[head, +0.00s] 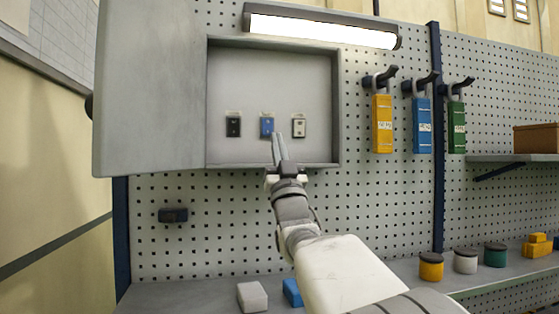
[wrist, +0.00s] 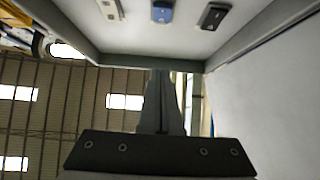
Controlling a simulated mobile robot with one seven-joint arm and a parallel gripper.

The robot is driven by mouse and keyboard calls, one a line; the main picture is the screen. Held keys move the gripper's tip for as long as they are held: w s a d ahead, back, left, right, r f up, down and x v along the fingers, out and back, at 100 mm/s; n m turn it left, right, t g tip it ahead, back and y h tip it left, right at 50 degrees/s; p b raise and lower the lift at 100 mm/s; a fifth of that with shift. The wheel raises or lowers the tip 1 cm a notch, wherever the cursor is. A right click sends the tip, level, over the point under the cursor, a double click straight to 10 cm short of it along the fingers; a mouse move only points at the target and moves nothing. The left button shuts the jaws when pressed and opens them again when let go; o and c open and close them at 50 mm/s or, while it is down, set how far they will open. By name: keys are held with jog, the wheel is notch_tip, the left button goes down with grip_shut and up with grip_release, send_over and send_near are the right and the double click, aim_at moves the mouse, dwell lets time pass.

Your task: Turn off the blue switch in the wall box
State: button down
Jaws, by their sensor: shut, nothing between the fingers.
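The open grey wall box (head: 272,75) hangs on the pegboard with its door (head: 150,90) swung out to the left. Inside, a black switch (head: 233,126), the blue switch (head: 267,125) and a white switch (head: 299,127) sit in a row. My gripper (head: 277,136) is shut and empty, its fingertips just below the blue switch; I cannot tell whether they touch it. In the wrist view the blue switch (wrist: 162,11) is at the top centre, partly cut off by the frame edge, and the shut fingers (wrist: 160,75) appear below it, apart in the picture.
A lit lamp (head: 322,28) is above the box. Yellow (head: 382,123), blue (head: 422,125) and green (head: 456,127) blocks hang on hooks to the right. The bench (head: 200,299) below holds a grey block (head: 252,297) and several spools. The box's lower rim (head: 225,166) lies close beneath my gripper.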

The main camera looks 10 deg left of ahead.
jog(key=shift+b+v, duration=0.3)
jog(key=shift+v, duration=0.75)
jog(key=shift+s+r, duration=0.2)
